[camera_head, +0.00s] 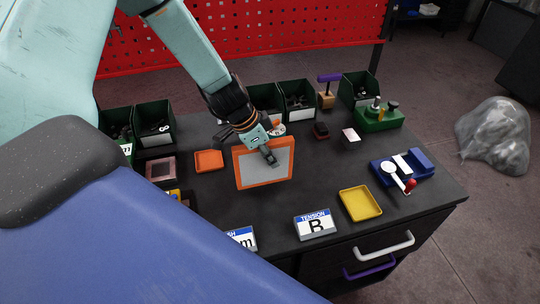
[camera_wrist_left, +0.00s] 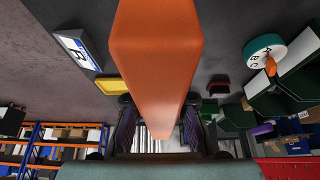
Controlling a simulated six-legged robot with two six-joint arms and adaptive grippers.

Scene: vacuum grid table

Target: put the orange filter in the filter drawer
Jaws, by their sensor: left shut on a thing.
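The orange filter (camera_head: 240,179), a square orange frame with a grey panel, stands upright over the middle of the dark table. My left gripper (camera_head: 270,155) is shut on it by its upper part. In the left wrist view the filter (camera_wrist_left: 155,60) shows as a long orange edge between the two fingers (camera_wrist_left: 158,130). In the head view the table's front has a white handle (camera_head: 384,246) and a purple handle (camera_head: 369,269) below it. Both fronts look shut, and I cannot tell which is the filter drawer. Whether the filter touches the table is unclear. My right gripper is not in view.
A yellow tray (camera_head: 360,204), a TENSION B sign (camera_head: 315,224) and a blue holder (camera_head: 402,168) stand at the front right. An orange tray (camera_head: 208,160) lies left of the filter. Dark green bins (camera_head: 155,123) line the back. A green fixture (camera_head: 378,116) stands at the back right.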

